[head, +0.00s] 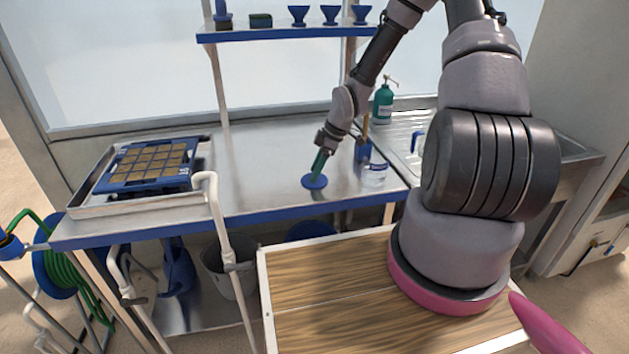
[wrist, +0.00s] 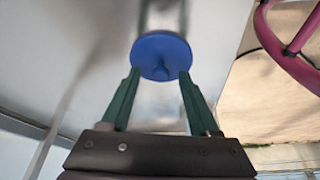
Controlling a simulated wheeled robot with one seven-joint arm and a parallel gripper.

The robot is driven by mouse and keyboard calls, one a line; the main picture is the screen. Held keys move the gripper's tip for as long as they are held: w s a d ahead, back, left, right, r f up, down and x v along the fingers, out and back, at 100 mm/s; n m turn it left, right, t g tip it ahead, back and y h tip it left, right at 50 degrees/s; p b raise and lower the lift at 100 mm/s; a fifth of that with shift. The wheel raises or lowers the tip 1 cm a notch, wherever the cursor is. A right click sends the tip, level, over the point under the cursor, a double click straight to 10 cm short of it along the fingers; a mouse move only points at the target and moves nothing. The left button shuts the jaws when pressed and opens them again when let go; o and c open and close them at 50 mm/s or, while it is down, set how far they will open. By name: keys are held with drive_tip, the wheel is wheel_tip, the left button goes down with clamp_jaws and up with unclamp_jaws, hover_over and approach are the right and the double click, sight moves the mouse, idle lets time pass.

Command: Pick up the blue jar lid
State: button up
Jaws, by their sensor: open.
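The blue jar lid (head: 309,183) is a round blue disc on the steel bench, near its front edge. In the wrist view the lid (wrist: 161,55) has a small raised knob in its middle. My gripper (head: 318,172) is at the lid, its green fingers pointing down. In the wrist view my gripper (wrist: 158,76) is open, with one finger on each side of the lid's near part. I cannot tell whether the fingertips touch the lid.
A clear jar (head: 374,175) stands right of the lid, beside a blue holder (head: 363,150). A seed tray (head: 150,163) sits in a metal tray (head: 150,200) on the left. A white pipe (head: 222,225) rises at the bench front. The bench middle is clear.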

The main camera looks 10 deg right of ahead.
clamp_jaws()
drive_tip(key=shift+r, duration=0.15)
